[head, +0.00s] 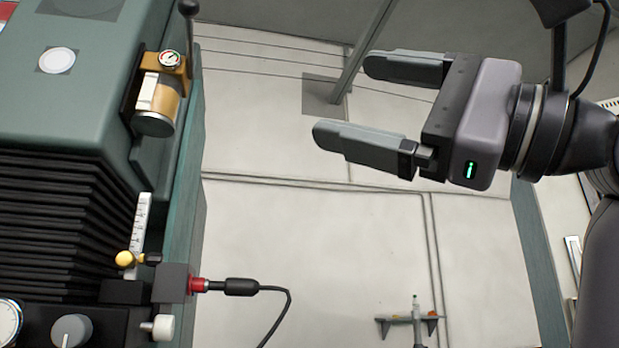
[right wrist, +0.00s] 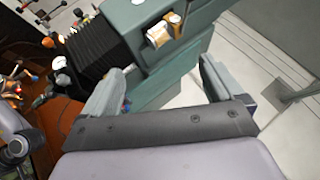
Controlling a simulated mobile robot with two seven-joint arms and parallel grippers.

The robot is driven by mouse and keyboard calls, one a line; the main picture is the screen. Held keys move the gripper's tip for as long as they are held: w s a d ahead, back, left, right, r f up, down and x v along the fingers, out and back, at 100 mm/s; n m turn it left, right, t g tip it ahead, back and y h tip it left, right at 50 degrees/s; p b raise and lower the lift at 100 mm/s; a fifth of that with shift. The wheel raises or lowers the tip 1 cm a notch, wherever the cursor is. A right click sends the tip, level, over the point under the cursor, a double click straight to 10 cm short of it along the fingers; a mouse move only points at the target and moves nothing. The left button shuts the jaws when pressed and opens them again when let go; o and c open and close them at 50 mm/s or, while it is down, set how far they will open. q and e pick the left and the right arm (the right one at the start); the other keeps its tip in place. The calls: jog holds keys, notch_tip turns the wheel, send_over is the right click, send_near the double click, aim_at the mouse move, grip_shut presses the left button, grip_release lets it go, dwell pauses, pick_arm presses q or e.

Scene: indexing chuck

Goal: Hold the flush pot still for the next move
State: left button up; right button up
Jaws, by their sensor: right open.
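What looks like the flush pot (head: 155,105) is an amber cylinder with a pale label, a brass top and a small round gauge (head: 170,59). It is mounted on the right side of the green machine (head: 60,110). My right gripper (head: 345,100) is open and empty, to the right of the pot and clear of it, with its fingers pointing left. In the right wrist view the pot (right wrist: 158,35) shows beyond the gap between the open fingers (right wrist: 160,68). My left gripper is not in view.
Black bellows (head: 60,225) cover the machine's front. A red connector (head: 198,285) with a black cable (head: 270,290) sticks out below the pot. A dark lever (head: 189,25) rises beside the pot's top. Pale floor shows between the machine and my right gripper.

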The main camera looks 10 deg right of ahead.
jog(key=w+a+f+m+g+h, duration=0.1)
jog(key=w+f+g+h, duration=0.3)
jog(key=f, duration=1.5)
jog(key=w+a+f+m+g+h, duration=0.1)
jog(key=w+f+m+g+h, duration=0.3)
jog(key=f, duration=1.5)
jog(key=w+a+f+m+g+h, duration=0.1)
jog(key=w+f+m+g+h, duration=0.2)
jog(key=w+f+h, duration=0.3)
jog(key=shift+w+a+f+g+h, duration=0.15)
jog(key=shift+f+h, duration=0.7)
jog(key=shift+f, duration=1.5)
jog(key=shift+s+a+f+g+h, duration=0.15)
jog(key=shift+f+h, duration=0.65)
jog(key=shift+f, duration=1.5)
jog(key=shift+w+f+g+h, duration=0.15)
jog(key=shift+f+h, duration=0.7)
jog(key=shift+f, duration=1.5)
jog(key=shift+w+d+f+h, duration=0.15)
jog(key=shift+f+h, duration=0.15)
jog(key=shift+f, duration=3.75)
